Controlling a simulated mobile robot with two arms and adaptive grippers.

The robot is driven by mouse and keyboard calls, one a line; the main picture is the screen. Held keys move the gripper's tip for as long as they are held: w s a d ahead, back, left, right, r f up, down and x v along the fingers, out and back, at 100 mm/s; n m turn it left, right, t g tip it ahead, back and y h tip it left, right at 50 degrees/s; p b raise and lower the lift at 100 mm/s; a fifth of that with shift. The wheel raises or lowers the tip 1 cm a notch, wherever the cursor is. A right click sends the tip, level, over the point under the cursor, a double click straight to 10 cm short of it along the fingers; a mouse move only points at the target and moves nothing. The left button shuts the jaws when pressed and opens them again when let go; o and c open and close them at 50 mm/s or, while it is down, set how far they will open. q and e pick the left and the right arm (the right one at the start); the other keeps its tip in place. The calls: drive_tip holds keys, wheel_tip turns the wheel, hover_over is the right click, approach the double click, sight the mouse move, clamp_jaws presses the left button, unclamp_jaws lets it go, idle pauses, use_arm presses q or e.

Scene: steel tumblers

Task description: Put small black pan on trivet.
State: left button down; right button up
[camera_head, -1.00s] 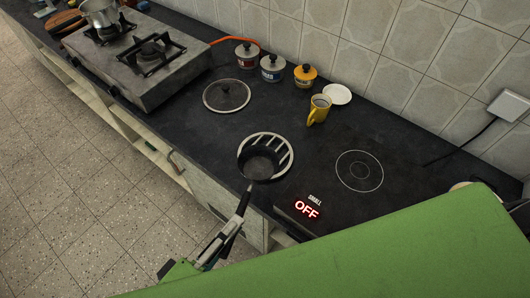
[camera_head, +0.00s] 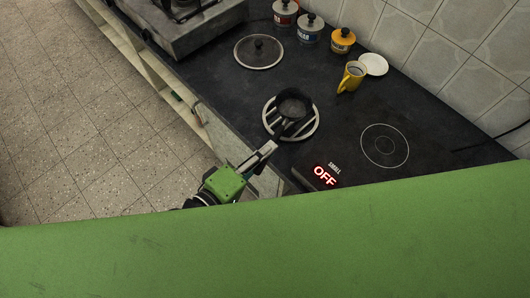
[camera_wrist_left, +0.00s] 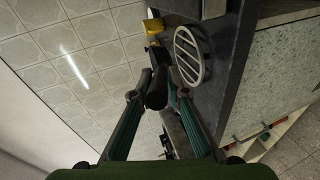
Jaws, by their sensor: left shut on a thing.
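The small black pan (camera_head: 293,105) overlaps the upper part of the round, slatted metal trivet (camera_head: 269,117) in the head view. My left gripper (camera_head: 273,147) is shut on the pan's handle, on the near side of the trivet. In the left wrist view, the black handle (camera_wrist_left: 156,92) is between the two fingers. There the trivet (camera_wrist_left: 188,56) shows to the right of the pan, with its slats uncovered. The pan looks raised off the counter. The pan's underside is hidden. My right gripper is not in view.
A glass lid (camera_head: 258,52) lies behind the trivet. A yellow mug (camera_head: 351,76), a white saucer (camera_head: 374,64) and several lidded jars (camera_head: 310,30) stand near the wall. A ringed hob (camera_head: 384,146) and a red OFF display (camera_head: 324,177) are to the right.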

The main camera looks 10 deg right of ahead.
use_arm(q)
drive_tip(key=f, duration=0.1)
drive_tip(key=w+f, duration=0.1)
drive_tip(key=f, duration=0.1)
drive_tip(key=w+f, duration=0.1)
drive_tip(key=f, duration=0.1)
drive_tip(key=shift+d+f, duration=0.15)
drive_tip(key=shift+f, duration=0.05)
drive_tip(key=c, duration=2)
unclamp_jaws()
drive_tip(key=shift+f, duration=0.1)
drive_tip(key=shift+o, duration=0.2)
drive_tip(key=b+v, duration=0.1)
drive_tip(key=v, duration=1.1)
drive_tip(key=shift+b, duration=0.4)
